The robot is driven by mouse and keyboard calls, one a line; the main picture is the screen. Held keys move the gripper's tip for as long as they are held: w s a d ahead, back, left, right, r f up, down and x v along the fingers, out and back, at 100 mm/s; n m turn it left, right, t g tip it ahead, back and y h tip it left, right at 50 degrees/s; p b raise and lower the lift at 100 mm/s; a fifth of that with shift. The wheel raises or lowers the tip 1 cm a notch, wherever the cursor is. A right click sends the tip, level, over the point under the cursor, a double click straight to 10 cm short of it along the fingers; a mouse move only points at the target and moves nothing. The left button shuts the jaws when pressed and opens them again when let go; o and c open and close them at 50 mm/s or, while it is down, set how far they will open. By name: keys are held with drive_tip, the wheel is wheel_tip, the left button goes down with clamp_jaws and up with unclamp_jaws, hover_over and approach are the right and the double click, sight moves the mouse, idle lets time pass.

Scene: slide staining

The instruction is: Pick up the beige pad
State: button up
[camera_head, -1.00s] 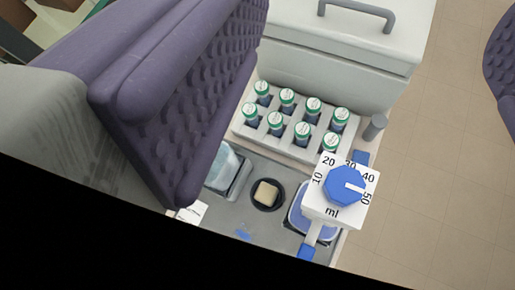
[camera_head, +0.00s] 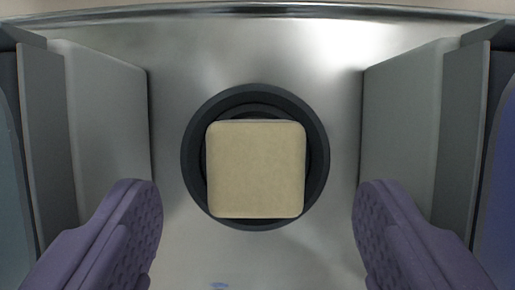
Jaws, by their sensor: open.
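The beige pad (camera_head: 256,170) is a rounded square block near the middle of the view. It rests on a round black holder (camera_head: 193,160), whose dark rim shows around it. My gripper (camera_head: 257,225) is open, with one purple ridged finger on the left and one on the right. The pad lies between the two fingers in the picture, with a clear gap on each side. Neither finger appears to touch it. The height of the fingers above the pad cannot be told.
The holder sits on a shiny grey metal tray (camera_head: 330,60) with a raised far edge. A small blue mark (camera_head: 218,286) shows at the bottom.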

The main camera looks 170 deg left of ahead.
sight(255, 175)
drive_tip(key=b+x, duration=0.1)
drive_tip(key=x, duration=0.2)
drive_tip(key=shift+f, duration=0.1)
drive_tip(key=shift+c, duration=0.6)
drive_tip(key=c, duration=1.1)
wheel_tip(255, 175, up, 10)
drive_tip(key=p, duration=0.4)
drive_tip(key=shift+p, duration=0.4)
